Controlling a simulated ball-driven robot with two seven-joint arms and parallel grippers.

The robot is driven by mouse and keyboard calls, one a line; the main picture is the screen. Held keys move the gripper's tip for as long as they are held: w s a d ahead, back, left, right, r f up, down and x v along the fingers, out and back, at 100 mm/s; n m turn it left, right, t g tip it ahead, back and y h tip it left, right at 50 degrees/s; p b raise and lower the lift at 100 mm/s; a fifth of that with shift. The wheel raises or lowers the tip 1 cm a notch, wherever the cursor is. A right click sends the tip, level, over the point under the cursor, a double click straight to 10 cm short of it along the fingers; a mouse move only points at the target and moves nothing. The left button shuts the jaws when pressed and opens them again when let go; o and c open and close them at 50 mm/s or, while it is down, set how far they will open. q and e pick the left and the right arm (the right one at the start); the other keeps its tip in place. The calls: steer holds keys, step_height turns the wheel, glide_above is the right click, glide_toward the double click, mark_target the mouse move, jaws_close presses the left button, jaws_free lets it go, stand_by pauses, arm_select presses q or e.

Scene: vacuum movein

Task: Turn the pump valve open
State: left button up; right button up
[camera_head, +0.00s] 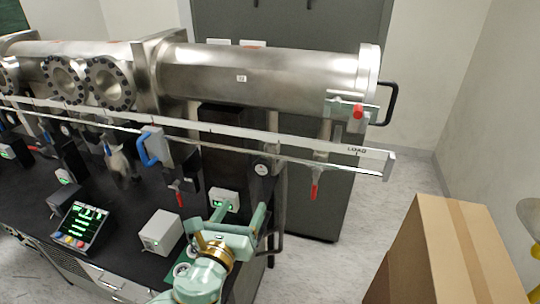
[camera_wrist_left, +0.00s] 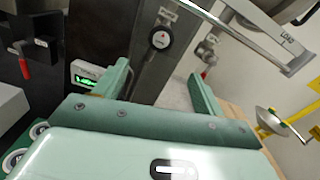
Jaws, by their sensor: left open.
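Several valve-like parts have coloured handles, and I cannot read which is the pump valve. One red lever (camera_head: 314,190) hangs straight down below the rail near the LOAD label; in the left wrist view the red lever (camera_wrist_left: 204,74) shows just behind the tip of my right-hand finger. Another red lever (camera_head: 180,198) hangs further left, also seen in the left wrist view (camera_wrist_left: 25,69). A blue handle (camera_head: 149,148) sits on a grey block. My left gripper (camera_head: 241,212) is open and empty, below and left of the first lever; its fingers also show in the left wrist view (camera_wrist_left: 160,72). My right gripper is out of view.
A steel chamber (camera_head: 265,75) with a black end handle and red knob (camera_head: 358,112) lies above a long metal rail (camera_head: 230,132). A round gauge (camera_wrist_left: 160,38) is ahead of the fingers. Boxes with green displays stand on the black bench. A cardboard box (camera_head: 435,245) is at right.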

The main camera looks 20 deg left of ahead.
arm_select(q)
steer(key=w, duration=0.2)
glide_toward(261, 171)
steer(key=w, duration=1.2)
steer(key=shift+d, duration=0.25)
steer(key=shift+c, duration=0.3)
steer(key=c, duration=0.9)
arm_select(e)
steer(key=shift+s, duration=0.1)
